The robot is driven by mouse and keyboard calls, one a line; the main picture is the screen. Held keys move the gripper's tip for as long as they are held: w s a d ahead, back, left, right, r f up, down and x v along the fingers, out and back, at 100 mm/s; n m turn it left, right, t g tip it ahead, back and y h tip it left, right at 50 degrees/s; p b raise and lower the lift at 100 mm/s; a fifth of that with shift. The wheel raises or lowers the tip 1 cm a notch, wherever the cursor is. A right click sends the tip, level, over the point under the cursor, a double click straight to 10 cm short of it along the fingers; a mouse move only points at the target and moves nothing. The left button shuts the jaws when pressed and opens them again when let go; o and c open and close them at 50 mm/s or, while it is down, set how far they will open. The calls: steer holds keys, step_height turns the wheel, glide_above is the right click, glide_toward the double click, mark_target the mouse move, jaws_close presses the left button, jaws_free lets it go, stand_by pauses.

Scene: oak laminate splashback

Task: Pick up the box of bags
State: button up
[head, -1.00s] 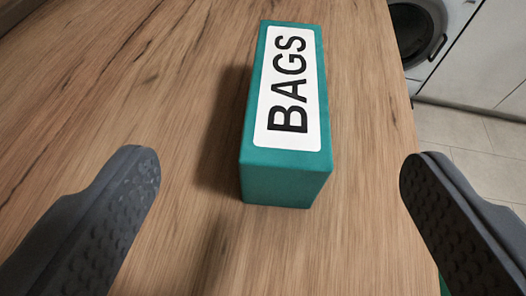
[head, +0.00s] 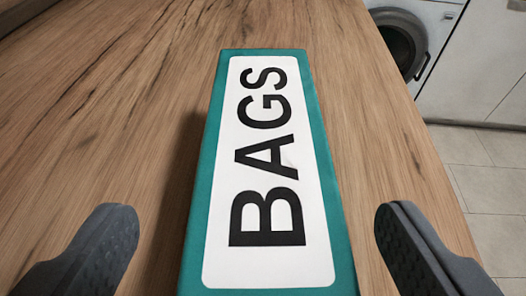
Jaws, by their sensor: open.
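The box of bags (head: 207,190) is a long teal box with a white label reading "BAGS" on its top. It lies on the wood-look worktop (head: 110,110) with its length running away from me. Its near end is cut off by the bottom edge of the view. My gripper (head: 256,222) is open, with one dark grey finger to the left of the box and one to the right. Wood shows between each finger and the box, and neither finger appears to touch it. Whether the fingertips are level with the box's sides or above them I cannot tell.
The worktop is bare around the box, with wide free room to the left. Its right edge runs close past the right finger. Beyond it are a pale tiled floor (head: 480,185), a washing machine (head: 400,45) and a white cabinet front (head: 485,70).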

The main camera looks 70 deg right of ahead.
mark_target(265, 169)
steer(key=x, duration=0.4)
steer(key=shift+s+d+r+p, duration=0.15)
steer(key=shift+d+r+p, duration=0.15)
steer(key=shift+d+r, duration=0.05)
steer(key=shift+d+f, duration=0.2)
steer(key=shift+d, duration=0.1)
steer(key=c, duration=1.3)
steer(key=shift+o, duration=0.2)
